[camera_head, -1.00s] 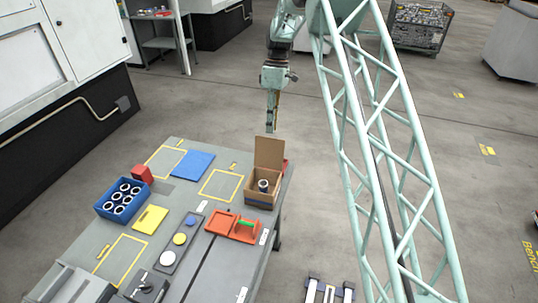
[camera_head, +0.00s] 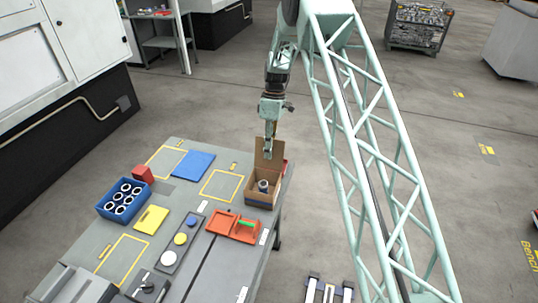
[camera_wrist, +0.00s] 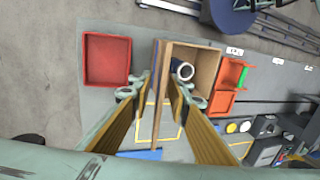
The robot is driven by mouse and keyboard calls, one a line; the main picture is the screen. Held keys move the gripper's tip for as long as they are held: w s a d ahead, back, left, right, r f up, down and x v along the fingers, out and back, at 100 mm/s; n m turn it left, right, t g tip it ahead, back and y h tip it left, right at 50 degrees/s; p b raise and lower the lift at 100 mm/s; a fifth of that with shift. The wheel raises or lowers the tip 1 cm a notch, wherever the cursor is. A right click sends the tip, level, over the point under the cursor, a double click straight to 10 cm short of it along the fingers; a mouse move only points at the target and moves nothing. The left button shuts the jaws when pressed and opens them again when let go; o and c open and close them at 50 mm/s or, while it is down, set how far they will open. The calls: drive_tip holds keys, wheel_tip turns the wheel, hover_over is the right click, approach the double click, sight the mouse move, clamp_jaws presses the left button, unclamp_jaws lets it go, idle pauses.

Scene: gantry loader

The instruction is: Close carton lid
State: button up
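The brown carton (camera_head: 259,198) stands at the table's far right corner with its lid (camera_head: 265,166) upright. A white-rimmed dark cylinder (camera_head: 263,186) is inside. My gripper (camera_head: 270,152) points down at the lid's upper edge. In the wrist view the lid (camera_wrist: 161,100) shows nearly edge-on, between the two fingers of my gripper (camera_wrist: 162,86). The fingers are apart, with a visible gap to the lid; I cannot tell if either touches it. The open carton (camera_wrist: 205,70) and the cylinder (camera_wrist: 184,71) lie to the right of the lid in that view.
A red bin (camera_wrist: 107,60) lies left of the carton in the wrist view. An orange tray (camera_head: 221,223) with a green piece sits in front of the carton. A blue crate (camera_head: 122,199) of ringed parts and a blue plate (camera_head: 193,165) are further left.

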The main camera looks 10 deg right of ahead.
drive_tip(key=shift+x, duration=1)
drive_tip(key=shift+c, duration=0.7)
clamp_jaws()
